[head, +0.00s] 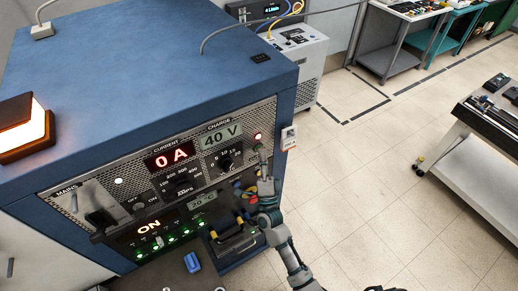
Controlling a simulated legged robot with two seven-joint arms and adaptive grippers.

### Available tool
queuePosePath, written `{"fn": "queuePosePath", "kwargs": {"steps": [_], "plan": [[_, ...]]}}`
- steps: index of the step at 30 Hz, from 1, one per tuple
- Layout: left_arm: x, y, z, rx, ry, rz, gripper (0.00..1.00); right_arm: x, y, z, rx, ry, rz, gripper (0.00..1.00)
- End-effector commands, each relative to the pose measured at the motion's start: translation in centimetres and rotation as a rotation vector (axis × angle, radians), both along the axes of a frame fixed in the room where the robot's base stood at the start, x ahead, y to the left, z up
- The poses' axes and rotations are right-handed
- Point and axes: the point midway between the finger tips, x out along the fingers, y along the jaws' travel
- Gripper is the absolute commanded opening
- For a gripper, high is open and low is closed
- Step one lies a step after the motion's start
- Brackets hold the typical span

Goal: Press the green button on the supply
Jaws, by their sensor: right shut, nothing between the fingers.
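The supply (165,80) is a large blue cabinet with a metal front panel. Its displays read "0 A" (170,158), "40 V" (220,136) and "ON" (150,228). A row of small green lights (172,241) glows under "ON". My right gripper (263,160) is shut and empty, pointing up at the panel's right end, just below a lit red lamp (258,136). A red and yellow control (252,198) shows beside and partly behind it. I cannot clearly make out a green button. Whether my gripper touches the panel I cannot tell. My left gripper is not in view.
A mains lever (97,215) juts from the panel's left side. An orange lamp (22,127) glows on the cabinet top. A blue object (192,262) lies below the panel. A white unit (295,60) stands behind the cabinet. The floor (370,190) at right is open, up to a bench (485,125).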

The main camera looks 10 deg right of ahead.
Motion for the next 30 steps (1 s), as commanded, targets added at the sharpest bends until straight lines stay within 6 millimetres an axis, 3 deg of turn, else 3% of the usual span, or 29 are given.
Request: {"fn": "queuePosePath", "kwargs": {"steps": [30], "plan": [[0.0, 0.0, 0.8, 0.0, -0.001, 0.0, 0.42, -2.1, -0.8, 0.0, 0.0, 0.001, 0.0, 0.0]]}}
